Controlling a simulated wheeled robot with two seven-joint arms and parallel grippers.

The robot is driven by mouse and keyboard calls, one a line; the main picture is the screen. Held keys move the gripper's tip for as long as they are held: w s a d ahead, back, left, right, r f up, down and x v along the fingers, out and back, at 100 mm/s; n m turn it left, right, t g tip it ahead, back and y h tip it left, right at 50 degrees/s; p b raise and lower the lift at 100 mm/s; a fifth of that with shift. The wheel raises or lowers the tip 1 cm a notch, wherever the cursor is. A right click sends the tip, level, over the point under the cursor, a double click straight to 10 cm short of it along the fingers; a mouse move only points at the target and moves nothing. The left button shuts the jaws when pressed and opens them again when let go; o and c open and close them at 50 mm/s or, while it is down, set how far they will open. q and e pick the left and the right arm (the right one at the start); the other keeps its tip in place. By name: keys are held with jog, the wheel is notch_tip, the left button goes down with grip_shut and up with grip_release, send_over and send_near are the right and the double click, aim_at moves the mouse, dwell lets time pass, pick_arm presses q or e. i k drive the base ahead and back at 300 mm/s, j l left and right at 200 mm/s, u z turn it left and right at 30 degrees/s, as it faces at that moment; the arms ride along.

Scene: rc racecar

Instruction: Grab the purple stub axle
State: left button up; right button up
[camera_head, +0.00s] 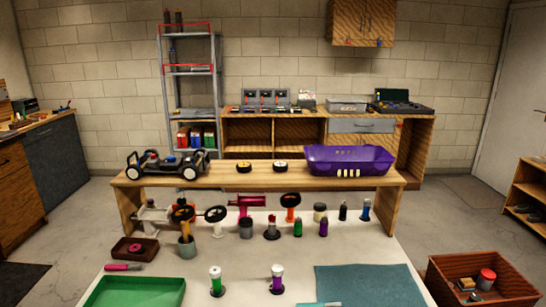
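No part is plainly recognisable as the purple stub axle at this size. Purple candidates are a small upright purple piece (324,228) on the right of the white table, and an upright purple and white piece (277,279) on a dark round base near the front. A matching green and white piece (216,281) stands left of that one. A large purple car body shell (348,161) lies on the wooden riser. Neither of my grippers shows in the head view.
The white table (240,261) holds several small upright parts below the wooden riser (215,174). A green tray (135,292) is front left, a blue-grey mat (368,284) front right. A wooden crate (470,295) stands right. A car chassis (166,163) sits on the riser.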

aim_at(278, 288)
jog(key=i+l, duration=0.85)
jog(key=u, duration=0.05)
